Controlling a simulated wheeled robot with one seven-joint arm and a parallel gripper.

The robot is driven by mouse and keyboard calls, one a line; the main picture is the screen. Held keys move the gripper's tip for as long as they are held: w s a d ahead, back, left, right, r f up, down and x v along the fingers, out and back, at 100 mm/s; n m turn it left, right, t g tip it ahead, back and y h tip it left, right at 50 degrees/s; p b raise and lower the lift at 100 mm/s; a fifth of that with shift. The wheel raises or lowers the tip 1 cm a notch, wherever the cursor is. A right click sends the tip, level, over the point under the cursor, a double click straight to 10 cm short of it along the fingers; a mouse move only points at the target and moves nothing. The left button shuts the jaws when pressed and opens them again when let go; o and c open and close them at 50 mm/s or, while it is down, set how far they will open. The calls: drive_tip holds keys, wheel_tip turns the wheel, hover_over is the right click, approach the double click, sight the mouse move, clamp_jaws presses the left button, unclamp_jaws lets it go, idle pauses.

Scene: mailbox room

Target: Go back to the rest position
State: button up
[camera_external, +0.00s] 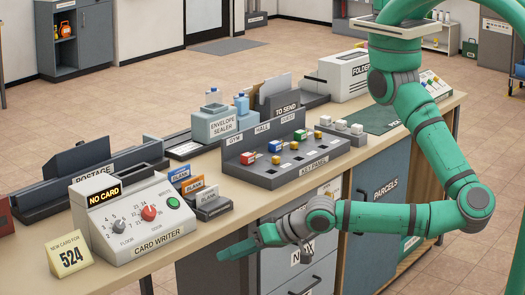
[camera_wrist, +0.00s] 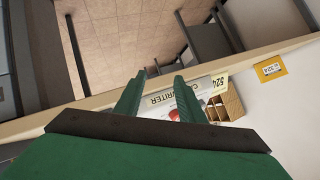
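My gripper (camera_external: 228,254) is at the end of my green arm, low in front of the counter's front edge, beside the grey drawers. It points to the left. In the wrist view, its two green fingers (camera_wrist: 160,78) stand apart with nothing between them. The card writer (camera_external: 135,215) sits on the counter above and to the left of the gripper, its display reading NO CARD. The card writer also shows upside down in the wrist view (camera_wrist: 180,98), beyond the fingers. My forearm runs across the front of the cabinets, and my elbow is at the right.
The counter (camera_external: 225,233) also holds a yellow 524 sign (camera_external: 69,254), a rack of blank cards (camera_external: 212,207), and a key panel (camera_external: 285,165) with coloured blocks. The drawers (camera_external: 300,272) and blue parcels cabinet (camera_external: 385,200) are close behind my forearm. Open floor lies beyond the counter.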

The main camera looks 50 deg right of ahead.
drive_tip(key=d+f+t+h, duration=0.1)
drive_tip(key=d+f, duration=0.3)
drive_tip(key=d, duration=0.9)
drive_tip(key=d+f+t+h, duration=0.1)
drive_tip(key=d+f, duration=0.4)
drive_tip(key=d, duration=0.9)
drive_tip(key=w+d+r+t+h, duration=0.1)
drive_tip(key=d+r, duration=0.3)
drive_tip(key=d, duration=0.6)
drive_tip(key=w+d+r+t+h, duration=0.1)
drive_tip(key=d+r, duration=0.4)
drive_tip(key=d, duration=0.6)
drive_tip(key=shift+w+n+t+h, duration=0.15)
drive_tip(key=shift+n+t+h, duration=0.25)
drive_tip(key=shift+t+h, duration=0.25)
